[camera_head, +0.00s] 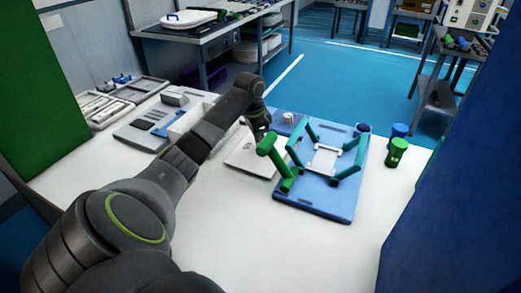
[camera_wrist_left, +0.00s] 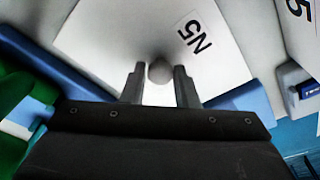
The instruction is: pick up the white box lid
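The white box lid (camera_head: 248,158) lies on the white table, left of the blue board and partly covered by my left arm. In the left wrist view the lid (camera_wrist_left: 110,38) is a flat white plate marked "N5", with a small round grey knob (camera_wrist_left: 160,71). My left gripper (camera_head: 262,138) is over the lid. In the wrist view its two fingers (camera_wrist_left: 158,80) stand apart, one on each side of the knob, with small gaps showing. A white open box (camera_head: 186,122) stands to the left, partly behind my arm. My right gripper is not in view.
A blue board (camera_head: 335,205) with a green and teal clamp frame (camera_head: 288,165) is close right of the lid. Green (camera_head: 396,153) and blue (camera_head: 400,130) cylinders stand farther right. Grey trays (camera_head: 105,108) are at the left. The front of the table is clear.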

